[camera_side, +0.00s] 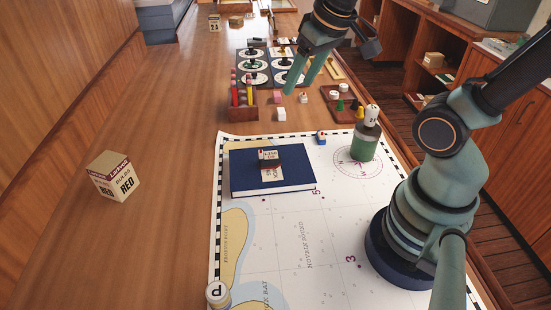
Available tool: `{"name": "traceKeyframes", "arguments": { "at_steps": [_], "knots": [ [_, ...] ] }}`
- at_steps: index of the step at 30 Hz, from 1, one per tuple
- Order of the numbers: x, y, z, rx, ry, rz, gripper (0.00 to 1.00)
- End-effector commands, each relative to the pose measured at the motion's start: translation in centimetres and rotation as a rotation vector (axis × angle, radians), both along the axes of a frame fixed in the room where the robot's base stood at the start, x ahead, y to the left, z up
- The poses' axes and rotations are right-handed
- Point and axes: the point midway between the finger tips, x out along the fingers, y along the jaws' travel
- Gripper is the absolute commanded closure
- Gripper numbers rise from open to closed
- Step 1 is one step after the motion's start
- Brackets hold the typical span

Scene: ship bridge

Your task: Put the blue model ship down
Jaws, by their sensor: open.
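The small blue model ship (321,139), with a white upper part, sits on the chart (300,250) just right of the dark blue book's far corner. It appears upright and stands apart from my gripper. My gripper (296,88) is open, with its two green fingers pointing down and left. It is beyond and above the ship, over the area of small blocks, and nothing shows between its fingers.
A dark blue book (238,178) bears small boxes. A green cylinder (363,146) stands on the compass rose. A wooden pencil holder (268,104), a white block (282,114) and a wooden tray (338,93) are near my gripper. A bulb box (113,176) is at left on open tabletop.

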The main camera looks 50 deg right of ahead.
Motion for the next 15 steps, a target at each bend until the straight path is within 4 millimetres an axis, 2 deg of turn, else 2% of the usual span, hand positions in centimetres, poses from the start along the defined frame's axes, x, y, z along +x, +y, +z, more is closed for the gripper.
{"name": "traceKeyframes", "arguments": {
  "at_steps": [3,6,15],
  "knots": [
    [-1.1,1.8,0.6,-0.014,-0.056,0.083,0.4],
    [-1.5,2.6,0.8,-0.021,-0.078,0.119,0.4],
    [-1.7,2.8,0.8,-0.024,-0.086,0.134,0.4]
  ]
}}
